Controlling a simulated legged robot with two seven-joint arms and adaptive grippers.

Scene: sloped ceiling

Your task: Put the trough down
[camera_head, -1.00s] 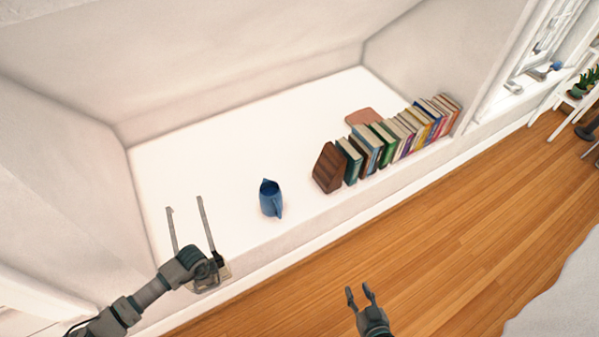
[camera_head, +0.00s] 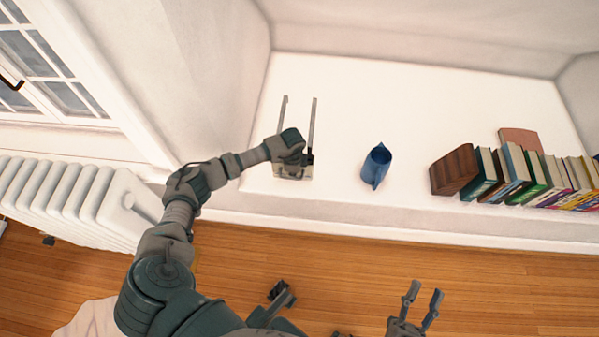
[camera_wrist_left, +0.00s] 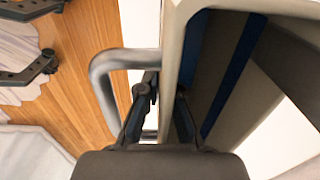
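The trough (camera_head: 296,172) is a small pale box with a grey metal loop handle, at the left front of the white ledge (camera_head: 345,100). My left gripper (camera_head: 290,150) is over it. In the left wrist view, the trough's beige wall (camera_wrist_left: 183,40) runs between my left gripper's fingers (camera_wrist_left: 165,110), which look shut on it. The wall's inner side has a blue stripe. Two long grey bars (camera_head: 313,120) stretch away from the trough. Whether its underside touches the ledge is hidden. My right gripper (camera_head: 422,305) is open and empty above the wooden floor.
A blue pitcher (camera_head: 376,164) stands on the ledge to the right of the trough. Further right are a dark wooden block (camera_head: 454,171) and a row of books (camera_head: 530,175). A radiator (camera_head: 70,195) and window (camera_head: 45,70) are at the left.

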